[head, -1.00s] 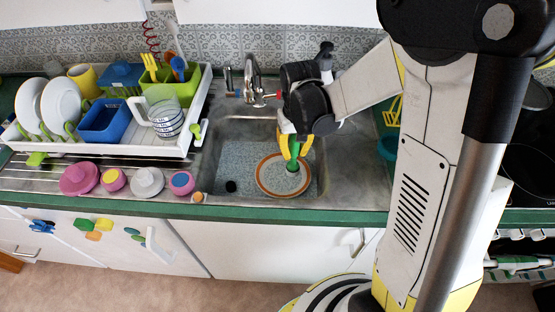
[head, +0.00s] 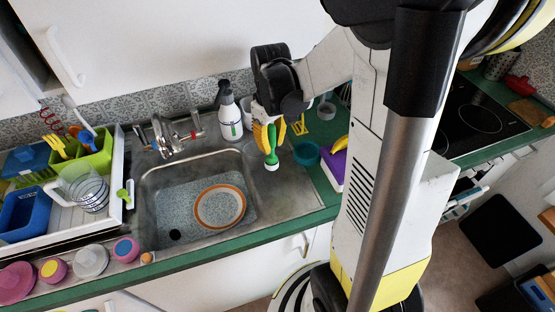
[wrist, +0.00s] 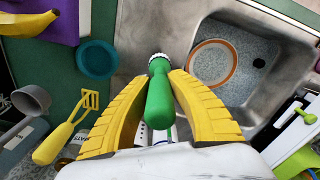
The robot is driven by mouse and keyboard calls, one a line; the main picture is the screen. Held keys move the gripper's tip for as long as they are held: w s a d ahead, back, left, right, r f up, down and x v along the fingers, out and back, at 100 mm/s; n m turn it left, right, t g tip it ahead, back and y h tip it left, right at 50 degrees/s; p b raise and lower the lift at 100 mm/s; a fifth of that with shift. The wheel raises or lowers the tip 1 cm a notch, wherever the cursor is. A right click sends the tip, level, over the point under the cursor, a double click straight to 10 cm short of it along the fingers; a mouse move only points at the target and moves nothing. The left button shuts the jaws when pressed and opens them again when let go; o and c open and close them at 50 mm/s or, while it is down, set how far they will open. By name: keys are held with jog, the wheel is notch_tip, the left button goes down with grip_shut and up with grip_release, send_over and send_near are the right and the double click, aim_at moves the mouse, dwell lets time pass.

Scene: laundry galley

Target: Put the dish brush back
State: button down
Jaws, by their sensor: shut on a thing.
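The dish brush (head: 271,152) is green with a round white-bristled head. My gripper (head: 268,130) is shut on its handle with yellow fingers. In the head view the brush hangs with its head down over the right rim of the sink (head: 262,185). In the wrist view the brush (wrist: 159,98) lies between the two fingers, its head pointing away from my wrist. Whether the bristles touch the sink rim is not clear.
An orange-rimmed plate (head: 219,207) lies in the basin. A loaded dish rack (head: 112,190) stands left.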

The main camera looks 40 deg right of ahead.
jog(key=s+d+r+n+p, duration=0.1)
jog(key=s+d+r+p, duration=0.2)
jog(key=s+d+r, duration=0.45)
jog(key=w+a+f+b, duration=0.3)
jog(key=w+f, duration=0.5)
jog(key=f, duration=0.4)
jog(key=shift+w+a+f+b, duration=0.15)
jog(key=shift+w+a+b, duration=0.15)
jog(key=shift+a, duration=0.25)
jog(key=shift+f, duration=0.15)
jog(key=c, duration=1.4)
grip_release()
jog(key=shift+o, duration=0.3)
